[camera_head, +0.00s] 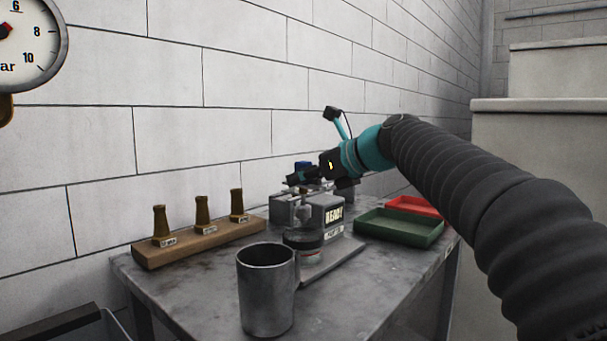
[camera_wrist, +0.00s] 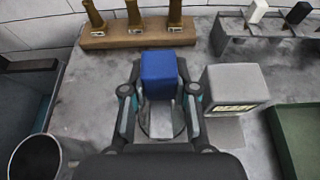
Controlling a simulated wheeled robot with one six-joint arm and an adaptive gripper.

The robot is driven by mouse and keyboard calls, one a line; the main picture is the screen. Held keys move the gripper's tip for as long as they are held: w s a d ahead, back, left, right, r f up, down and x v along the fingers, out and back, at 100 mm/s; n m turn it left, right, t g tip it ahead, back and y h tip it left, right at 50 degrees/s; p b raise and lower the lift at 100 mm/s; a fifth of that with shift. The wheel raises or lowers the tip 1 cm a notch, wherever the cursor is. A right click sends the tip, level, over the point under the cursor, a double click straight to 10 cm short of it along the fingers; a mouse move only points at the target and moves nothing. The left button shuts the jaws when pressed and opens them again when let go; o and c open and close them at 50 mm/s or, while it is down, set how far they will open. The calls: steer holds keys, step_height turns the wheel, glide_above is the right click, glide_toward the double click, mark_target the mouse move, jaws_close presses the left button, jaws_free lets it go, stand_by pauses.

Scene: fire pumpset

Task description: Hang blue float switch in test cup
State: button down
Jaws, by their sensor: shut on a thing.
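My gripper (camera_head: 303,179) is shut on the blue float switch (camera_wrist: 168,72), a blue block between its two fingers in the wrist view. A bit of the blue switch (camera_head: 303,165) also shows in the head view, mostly hidden by the gripper. It is held up over the grey box device. The test cup (camera_head: 266,292) is a grey metal cup standing upright at the table's front, nearer the head camera than the gripper. In the wrist view the cup (camera_wrist: 36,160) is at the lower left, apart from the switch. The inside bottom of the cup is hidden.
A grey box with a lit display (camera_head: 327,214) and a round jar-like part stand mid-table. A wooden block with three brass pieces (camera_head: 200,238) is at left. Green (camera_head: 400,228) and red (camera_head: 412,205) trays lie right. A rack (camera_wrist: 270,27) holds white and black pieces.

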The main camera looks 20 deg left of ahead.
mark_target(310, 213)
steer(key=shift+f+b, duration=2)
steer(key=shift+f, duration=1.85)
steer(key=c, duration=0.8)
jaws_free()
steer(key=v, duration=1.2)
steer(key=shift+f, duration=0.1)
steer(key=s+d+f+n+h+p, duration=0.1)
steer(key=s+d+f+n+h, duration=0.3)
steer(key=s+d+f+n, duration=0.3)
steer(key=s+d+f+n+h+p, duration=0.1)
steer(key=s+d+f+n+h, duration=0.3)
steer(key=s+d+f+n, duration=0.4)
steer(key=s+d+f+n+h+p, duration=0.1)
steer(key=s+d+f+n+h, duration=0.3)
steer(key=f, duration=1.1)
steer(key=shift+s+d+f+n, duration=0.1)
steer(key=shift+s+d+n, duration=0.75)
steer(key=shift+s+d, duration=0.9)
steer(key=shift+s+d+n, duration=0.85)
steer(key=shift+s+d, duration=0.8)
steer(key=shift+d, duration=0.25)
